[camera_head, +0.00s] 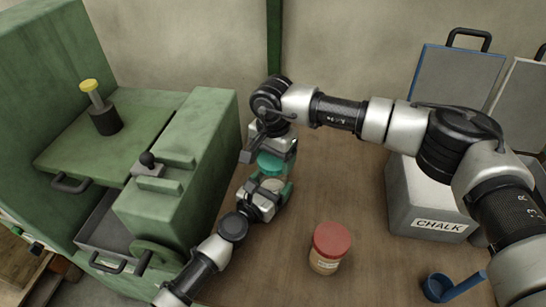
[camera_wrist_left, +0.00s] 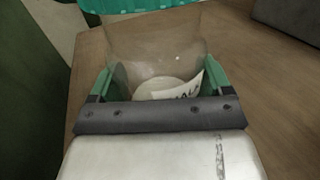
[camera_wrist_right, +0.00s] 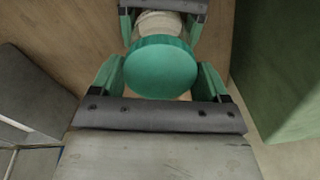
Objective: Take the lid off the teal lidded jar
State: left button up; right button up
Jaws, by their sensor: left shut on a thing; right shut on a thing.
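The teal lidded jar has a clear body with a white label, seen in the left wrist view (camera_wrist_left: 152,60). Its round teal lid (camera_wrist_right: 160,68) shows whole in the right wrist view, and its edge tops the left wrist view (camera_wrist_left: 140,5). My left gripper (camera_head: 271,187) is shut on the jar body, one green finger on each side. My right gripper (camera_head: 273,160) is shut on the lid above it. Lid and body are close together. I cannot tell whether a gap parts them.
A red-lidded jar (camera_head: 330,248) stands to the right on the wooden table (camera_head: 350,190). A CHALK box (camera_head: 430,205) and blue scoop (camera_head: 450,287) are farther right. A green machine (camera_head: 180,160) stands close on the left. The table's middle is clear.

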aim_at(273, 159)
jog(key=shift+r, duration=2.05)
pick_arm(q)
jog(key=o, duration=1.6)
jog(key=shift+o, duration=0.2)
